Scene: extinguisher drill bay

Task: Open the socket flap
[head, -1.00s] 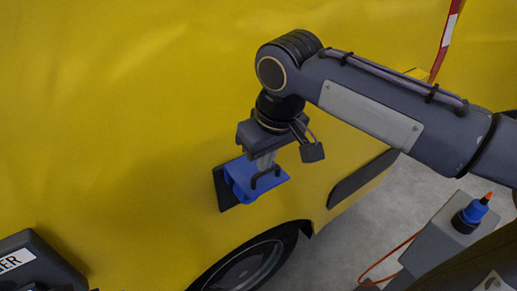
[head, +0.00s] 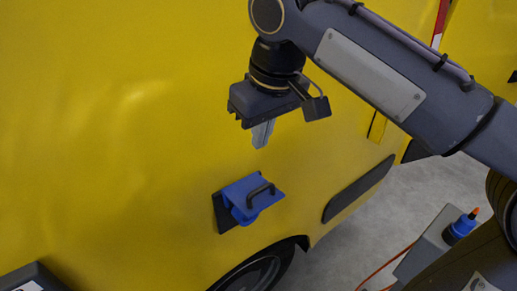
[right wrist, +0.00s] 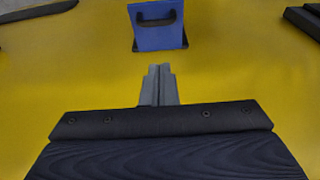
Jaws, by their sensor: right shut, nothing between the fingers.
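The blue socket flap (head: 252,192) with its black handle (head: 260,193) is on the yellow vehicle side. It stands out from a dark backing plate (head: 222,213), raised at an angle, with a blue part showing beneath it. In the right wrist view the flap (right wrist: 158,37) is beyond the fingertips, handle facing the camera. My right gripper (head: 262,140) is shut and empty, above the flap and clear of the handle; its closed fingers (right wrist: 158,72) also show in the right wrist view. My left gripper is not in view.
The yellow vehicle side (head: 120,120) fills the left and middle. A wheel (head: 255,272) is below the flap and a dark trim strip (head: 358,190) to its right. At the lower right are a blue plug with an orange tip (head: 462,226) and an orange cable (head: 385,265).

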